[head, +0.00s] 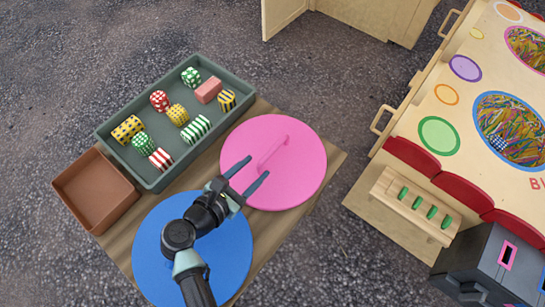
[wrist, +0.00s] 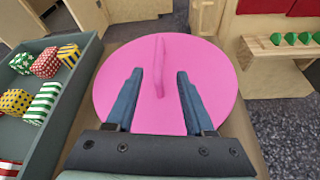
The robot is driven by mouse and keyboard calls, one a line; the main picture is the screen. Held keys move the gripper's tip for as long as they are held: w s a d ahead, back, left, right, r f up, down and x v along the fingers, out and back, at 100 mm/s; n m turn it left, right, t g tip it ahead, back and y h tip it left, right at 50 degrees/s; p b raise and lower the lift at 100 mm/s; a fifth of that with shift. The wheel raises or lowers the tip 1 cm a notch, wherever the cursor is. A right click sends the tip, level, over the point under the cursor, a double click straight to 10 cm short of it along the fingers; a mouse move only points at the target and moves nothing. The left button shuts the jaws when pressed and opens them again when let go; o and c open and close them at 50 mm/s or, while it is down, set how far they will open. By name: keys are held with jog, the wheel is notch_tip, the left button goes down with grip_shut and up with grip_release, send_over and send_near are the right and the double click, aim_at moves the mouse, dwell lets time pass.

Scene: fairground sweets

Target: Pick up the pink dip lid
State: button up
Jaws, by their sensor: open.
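The pink dip lid (head: 300,185) is a flat round disc with a raised bar handle (head: 273,152) across its middle. It lies on the wooden table, and it fills the middle of the wrist view (wrist: 220,80). My gripper (head: 254,172) is open and empty over the near left part of the lid. In the wrist view the two blue fingers (wrist: 158,75) point toward the handle (wrist: 160,65), whose near end shows between the fingertips. I cannot tell the exact height of the fingers above the lid.
A blue lid (head: 150,255) lies at the near end of the table (head: 335,160), partly under my arm. A green-grey tray (head: 102,135) holds several patterned pieces. A brown box (head: 92,190) stands left. A wooden stall (head: 440,95) with red pads (head: 411,158) is at the right.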

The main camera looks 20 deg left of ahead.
aim_at(267, 155)
jog(key=b+x, duration=0.2)
jog(key=x, duration=0.7)
jog(key=shift+a+b, duration=0.1)
jog(key=shift+b, duration=0.2)
grip_shut()
dwell(1.0)
